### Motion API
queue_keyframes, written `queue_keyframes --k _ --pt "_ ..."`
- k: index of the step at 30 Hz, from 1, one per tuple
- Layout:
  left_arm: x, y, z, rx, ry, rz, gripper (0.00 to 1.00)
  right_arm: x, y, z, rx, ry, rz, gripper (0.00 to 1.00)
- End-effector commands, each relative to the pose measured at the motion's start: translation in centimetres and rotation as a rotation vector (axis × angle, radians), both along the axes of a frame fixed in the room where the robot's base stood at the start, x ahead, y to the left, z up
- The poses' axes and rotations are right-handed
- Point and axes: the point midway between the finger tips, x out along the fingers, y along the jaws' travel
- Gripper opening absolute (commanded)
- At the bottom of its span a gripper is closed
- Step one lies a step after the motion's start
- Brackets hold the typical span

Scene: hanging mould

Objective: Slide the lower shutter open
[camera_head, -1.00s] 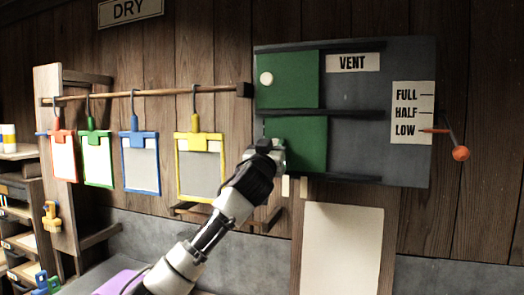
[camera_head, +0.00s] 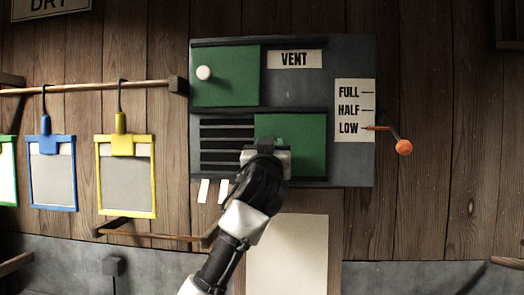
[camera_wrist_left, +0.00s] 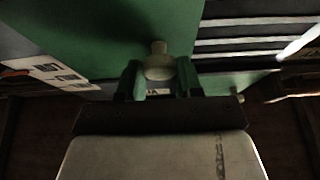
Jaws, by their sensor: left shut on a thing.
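The lower shutter (camera_head: 306,140) is a green panel in the lower track of the grey vent board (camera_head: 350,165). It stands to the right in its opening, and dark slats (camera_head: 226,143) show to its left. My left gripper (camera_head: 265,152) is at the shutter's left part and hides its knob in the head view. In the left wrist view the pale knob (camera_wrist_left: 158,62) sits between the two fingers of my left gripper (camera_wrist_left: 158,80), shut on it. The upper shutter (camera_head: 230,78) is green with a white knob and covers the left of its track. My right gripper is not in view.
A lever with an orange ball (camera_head: 403,147) sticks out at the board's right, by the FULL, HALF, LOW label (camera_head: 354,110). Blue (camera_head: 52,172) and yellow (camera_head: 126,175) frames hang from a rail at left. White strips (camera_head: 204,191) hang below the slats.

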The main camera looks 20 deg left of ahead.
Motion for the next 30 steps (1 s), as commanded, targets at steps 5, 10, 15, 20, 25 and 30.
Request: queue_keyframes --k 5,10,15,20,25,30 --pt "0.0 -0.2 -0.2 0.001 0.002 -0.005 0.0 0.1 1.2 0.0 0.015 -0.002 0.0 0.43" --pt "0.0 -0.2 -0.1 0.001 0.002 -0.004 0.57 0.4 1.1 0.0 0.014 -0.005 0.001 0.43" --pt "0.0 -0.1 0.0 0.001 0.001 -0.003 0.6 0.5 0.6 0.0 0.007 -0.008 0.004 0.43" --pt "-0.2 -0.1 -0.2 0.001 0.0 -0.003 0.6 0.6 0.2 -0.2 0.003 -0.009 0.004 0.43" --pt "-2.1 -0.7 -1.5 0.001 -0.002 -0.005 0.6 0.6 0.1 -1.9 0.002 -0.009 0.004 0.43" --pt "-5.3 -1.6 -3.0 0.0 -0.002 -0.007 0.6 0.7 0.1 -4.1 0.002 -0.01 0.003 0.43"
